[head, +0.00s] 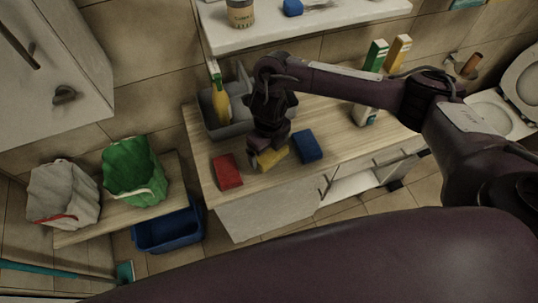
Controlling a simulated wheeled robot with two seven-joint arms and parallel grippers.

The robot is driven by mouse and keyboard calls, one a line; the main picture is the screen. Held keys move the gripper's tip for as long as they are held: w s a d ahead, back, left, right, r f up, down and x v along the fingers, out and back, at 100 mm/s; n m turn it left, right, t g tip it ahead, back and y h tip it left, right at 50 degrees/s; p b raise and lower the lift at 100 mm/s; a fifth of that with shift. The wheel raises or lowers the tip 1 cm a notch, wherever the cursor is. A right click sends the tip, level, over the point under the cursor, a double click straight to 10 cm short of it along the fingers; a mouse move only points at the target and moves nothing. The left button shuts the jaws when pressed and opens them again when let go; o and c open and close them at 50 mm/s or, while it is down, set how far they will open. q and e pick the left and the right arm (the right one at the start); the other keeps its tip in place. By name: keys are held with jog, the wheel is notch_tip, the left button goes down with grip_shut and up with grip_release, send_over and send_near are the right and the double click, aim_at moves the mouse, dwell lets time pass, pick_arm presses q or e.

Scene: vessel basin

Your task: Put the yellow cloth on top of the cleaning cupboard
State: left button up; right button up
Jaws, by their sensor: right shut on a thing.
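The yellow cloth (275,157) lies on the light wooden counter top, between a red cloth or sponge (227,171) and a blue one (308,146). My right gripper (262,153) points down over it and is shut on its left part. The gripper hides some of the cloth. The cloth is at or very close to the counter surface; I cannot tell if it is lifted. A white cupboard (62,70) with dark handles stands at the upper left; its top is out of view. I cannot tell if it is the cleaning cupboard. My left gripper is not in view.
A grey basin (215,125) with a yellow bottle (221,100) stands behind my right gripper. Cartons (375,56) stand to the right. A white shelf (310,30) hangs above. Green (134,168) and whitish (62,192) bags sit on a bench, with a blue tub (168,230) below.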

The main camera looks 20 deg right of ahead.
aim_at(269, 150)
notch_tip(269, 150, down, 3)
jog(key=shift+f, duration=0.45)
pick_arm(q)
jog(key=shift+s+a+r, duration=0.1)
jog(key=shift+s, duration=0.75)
pick_arm(e)
jog(key=shift+f, duration=0.15)
jog(key=o, duration=0.6)
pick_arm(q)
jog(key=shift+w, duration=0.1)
